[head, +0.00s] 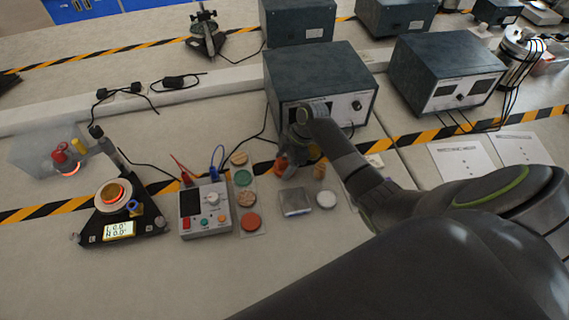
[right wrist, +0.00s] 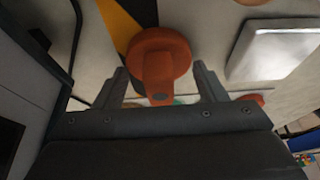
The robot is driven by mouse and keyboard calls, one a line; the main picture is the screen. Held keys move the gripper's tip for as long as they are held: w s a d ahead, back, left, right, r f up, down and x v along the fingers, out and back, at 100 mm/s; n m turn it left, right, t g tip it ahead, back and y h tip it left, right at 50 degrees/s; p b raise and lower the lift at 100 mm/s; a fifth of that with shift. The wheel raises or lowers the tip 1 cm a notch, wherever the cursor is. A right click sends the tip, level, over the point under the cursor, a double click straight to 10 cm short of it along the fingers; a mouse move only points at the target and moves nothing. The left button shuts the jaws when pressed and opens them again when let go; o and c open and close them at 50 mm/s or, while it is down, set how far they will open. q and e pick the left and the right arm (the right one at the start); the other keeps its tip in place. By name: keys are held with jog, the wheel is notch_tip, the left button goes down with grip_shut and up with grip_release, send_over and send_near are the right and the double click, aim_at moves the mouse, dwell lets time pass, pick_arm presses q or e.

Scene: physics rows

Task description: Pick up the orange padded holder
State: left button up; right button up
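The orange padded holder (head: 281,164) stands on the bench in front of the dark power box, partly hidden by my right gripper (head: 293,156) in the head view. In the right wrist view the holder (right wrist: 158,50) shows as an orange disc with a thick stem toward the camera. The stem is between the two fingers of my right gripper (right wrist: 160,82), with a visible gap on each side. The right gripper is open and holds nothing. My left gripper is not in view.
A silver square block (head: 294,203), a white disc (head: 326,199) and a small tan cylinder (head: 319,171) are close by. A meter (head: 205,210) and a strip of coloured discs (head: 250,222) lie to the left. The dark power box (head: 315,75) stands close behind.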

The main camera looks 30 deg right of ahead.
aim_at(284, 159)
jog(key=c, duration=0.5)
jog(key=shift+c, duration=0.2)
notch_tip(284, 159, up, 10)
jog(key=shift+r+b, duration=0.1)
jog(key=shift+b, duration=0.55)
jog(key=shift+o, duration=1.4)
jog(key=shift+c, duration=1.3)
